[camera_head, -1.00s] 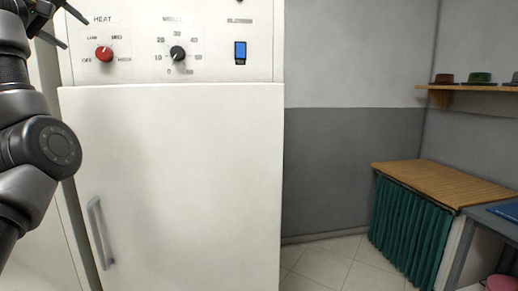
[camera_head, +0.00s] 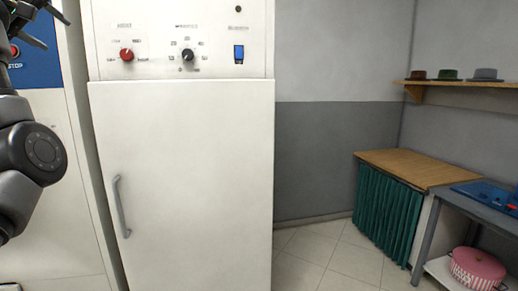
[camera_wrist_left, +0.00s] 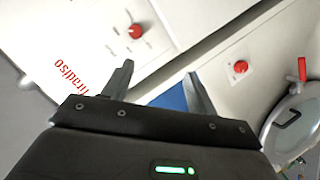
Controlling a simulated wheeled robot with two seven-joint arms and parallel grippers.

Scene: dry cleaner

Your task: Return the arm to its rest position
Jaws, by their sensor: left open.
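My left gripper (camera_head: 51,30) is at the upper left edge of the head view, with its dark fingers spread apart. In the left wrist view the two fingers (camera_wrist_left: 160,74) are open with nothing between them. My left arm is bent and raised along the left edge of the head view. The gripper is apart from the white cabinet (camera_head: 185,180) and its control panel. My right gripper is not in view.
The cabinet has a red knob (camera_head: 126,55), a black knob (camera_head: 187,55), a blue switch (camera_head: 239,52) and a handle (camera_head: 121,206). A wooden-topped counter (camera_head: 415,168) stands at the right below a hat shelf (camera_head: 470,84). The tiled floor (camera_head: 325,255) between is clear.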

